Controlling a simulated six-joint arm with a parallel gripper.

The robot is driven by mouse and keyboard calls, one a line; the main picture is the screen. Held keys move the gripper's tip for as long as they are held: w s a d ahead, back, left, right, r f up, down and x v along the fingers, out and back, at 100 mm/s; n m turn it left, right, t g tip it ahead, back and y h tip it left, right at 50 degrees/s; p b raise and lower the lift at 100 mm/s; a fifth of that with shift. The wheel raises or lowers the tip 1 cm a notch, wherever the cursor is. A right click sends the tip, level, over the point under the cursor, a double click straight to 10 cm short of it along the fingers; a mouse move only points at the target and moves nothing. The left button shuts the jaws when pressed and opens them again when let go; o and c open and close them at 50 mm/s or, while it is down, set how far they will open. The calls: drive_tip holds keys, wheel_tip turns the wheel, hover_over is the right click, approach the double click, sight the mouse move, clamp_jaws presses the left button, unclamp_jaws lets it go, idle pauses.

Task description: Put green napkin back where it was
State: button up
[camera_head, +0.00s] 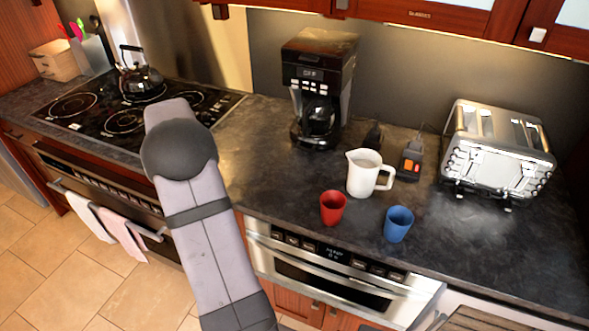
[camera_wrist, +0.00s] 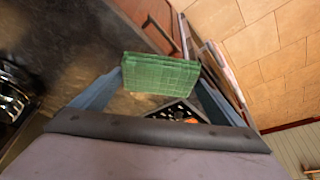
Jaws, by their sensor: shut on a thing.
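The green napkin (camera_wrist: 160,74) is folded into a flat, checked-weave pad in the wrist view. My gripper (camera_wrist: 161,84) is shut on it, with a bluish finger at each side. The napkin is held over or near the dark counter edge; its exact height cannot be told. In the head view my arm hides both the gripper and the napkin. A white towel (camera_head: 90,213) and a pink towel (camera_head: 124,232) hang on the oven handle (camera_head: 150,235) at the left in the head view.
A stove (camera_head: 62,103) with a kettle (camera_head: 138,80) is at left. A coffee maker (camera_head: 318,75), white pitcher (camera_head: 362,174), red cup (camera_head: 333,207), blue cup (camera_head: 398,224) and toaster (camera_head: 497,158) stand on the dark counter (camera_head: 270,185). A dark orange-marked object (camera_wrist: 178,110) lies below the napkin.

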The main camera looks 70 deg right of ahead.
drive_tip(key=s+d+r+m+g+h, duration=0.2)
drive_tip(key=s+d+m, duration=0.6)
drive_tip(key=s+d, duration=1.75)
drive_tip(key=shift+g+y, duration=0.3)
drive_tip(key=shift+g, duration=0.2)
drive_tip(key=shift+a+f+p, duration=0.15)
drive_tip(key=shift+f+p, duration=0.75)
drive_tip(key=shift+f, duration=1.55)
drive_tip(key=shift+a+f+p, duration=0.15)
drive_tip(key=shift+f+p, duration=0.7)
drive_tip(key=shift+f, duration=1.6)
drive_tip(key=shift+f, duration=0.1)
drive_tip(key=o, duration=0.8)
drive_tip(key=shift+f, duration=0.1)
drive_tip(key=shift+o, duration=0.6)
drive_tip(key=shift+r, duration=0.3)
drive_tip(key=b+v, duration=0.5)
drive_tip(key=v, duration=0.7)
